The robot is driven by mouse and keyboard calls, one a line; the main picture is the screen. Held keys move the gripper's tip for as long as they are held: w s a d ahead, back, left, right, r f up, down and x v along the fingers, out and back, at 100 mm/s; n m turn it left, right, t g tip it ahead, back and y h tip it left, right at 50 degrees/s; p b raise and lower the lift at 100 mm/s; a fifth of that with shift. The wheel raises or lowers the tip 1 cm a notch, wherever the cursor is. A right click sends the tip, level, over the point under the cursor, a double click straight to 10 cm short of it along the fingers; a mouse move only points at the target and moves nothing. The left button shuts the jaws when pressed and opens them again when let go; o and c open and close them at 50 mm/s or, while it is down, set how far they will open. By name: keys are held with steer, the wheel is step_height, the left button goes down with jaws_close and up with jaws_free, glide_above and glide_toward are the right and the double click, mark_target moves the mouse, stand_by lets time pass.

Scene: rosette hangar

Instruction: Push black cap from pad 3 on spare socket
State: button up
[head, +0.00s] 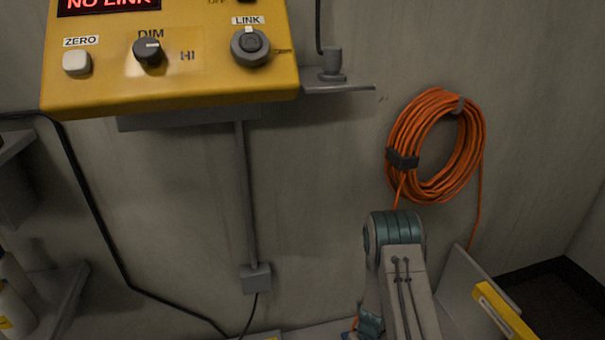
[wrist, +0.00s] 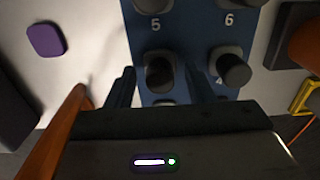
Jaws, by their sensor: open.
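In the wrist view a blue panel (wrist: 191,30) carries grey square pads, with the numbers 5, 6 and part of a 4 readable. A black cap (wrist: 160,73) sits on the lower left pad, whose number I cannot read. Another black cap (wrist: 235,70) sits on the pad by the 4. My gripper (wrist: 158,84) is open, its fingers on either side of the lower left cap, with no clear contact visible. The gripper body hides what lies below. I cannot identify the spare socket in either view.
A purple rounded piece (wrist: 46,39) lies on the pale surface left of the panel. An orange bar (wrist: 62,130) runs close by my gripper's left side. In the head view a yellow control box (head: 190,75) and coiled orange cable (head: 403,150) are on the wall.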

stand_by(0.6)
jaws_close()
steer(key=shift+r, duration=0.15)
steer(key=shift+r+p, duration=2.4)
steer(key=shift+r, duration=0.5)
